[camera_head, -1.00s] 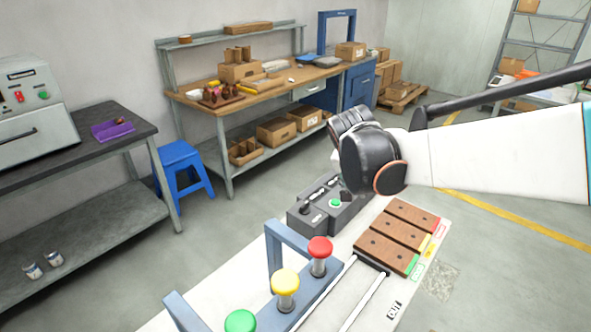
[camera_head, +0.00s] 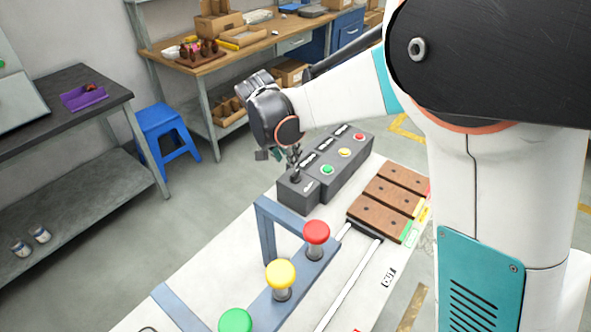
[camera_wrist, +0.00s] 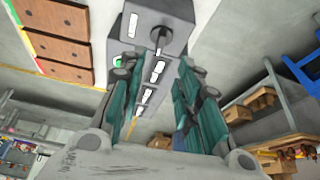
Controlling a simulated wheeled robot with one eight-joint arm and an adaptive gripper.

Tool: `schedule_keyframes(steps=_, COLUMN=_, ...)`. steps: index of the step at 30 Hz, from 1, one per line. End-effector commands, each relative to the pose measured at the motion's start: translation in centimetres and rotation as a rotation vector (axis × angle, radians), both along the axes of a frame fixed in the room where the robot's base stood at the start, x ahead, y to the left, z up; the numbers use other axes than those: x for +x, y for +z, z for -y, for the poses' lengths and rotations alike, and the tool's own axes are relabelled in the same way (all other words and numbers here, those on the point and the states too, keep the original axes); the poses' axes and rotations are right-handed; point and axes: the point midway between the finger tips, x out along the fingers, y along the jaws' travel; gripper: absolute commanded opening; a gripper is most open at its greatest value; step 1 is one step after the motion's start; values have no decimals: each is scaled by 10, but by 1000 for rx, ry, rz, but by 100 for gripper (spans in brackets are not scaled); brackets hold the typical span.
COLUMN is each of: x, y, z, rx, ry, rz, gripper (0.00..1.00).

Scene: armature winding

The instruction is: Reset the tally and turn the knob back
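The knob (camera_wrist: 158,40) shows in the gap just beyond the fingertips; contact cannot be told. The green button (camera_wrist: 117,62) is partly behind the left finger. Window readings are too small to read.
A blue frame (camera_head: 262,235) with large green, yellow and red domes stands close in front. Brown hole-drilled blocks (camera_head: 385,205) lie right of the control box. Two pale rails run toward the front. A blue stool (camera_head: 165,135) and workbench (camera_head: 185,62) stand behind.

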Motion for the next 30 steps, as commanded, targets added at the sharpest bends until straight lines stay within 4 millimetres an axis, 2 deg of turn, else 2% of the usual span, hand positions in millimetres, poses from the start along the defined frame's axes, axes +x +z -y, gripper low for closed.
schedule_keyframes(steps=1, x=4, y=-13, z=3, rx=1, ry=-2, rz=0, gripper=31)
schedule_keyframes(steps=6, x=15, y=-44, z=9, rx=0, ry=0, rz=0, gripper=31)
schedule_keyframes(steps=15, x=29, y=-85, z=19, rx=0, ry=1, rz=0, gripper=31)
schedule_keyframes(steps=21, x=33, y=-94, z=21, rx=0, ry=1, rz=0, gripper=31)
schedule_keyframes(steps=29, x=33, y=-94, z=22, rx=0, ry=1, rz=0, gripper=31)
schedule_keyframes(steps=30, x=33, y=-94, z=22, rx=0, ry=1, rz=0, gripper=24)
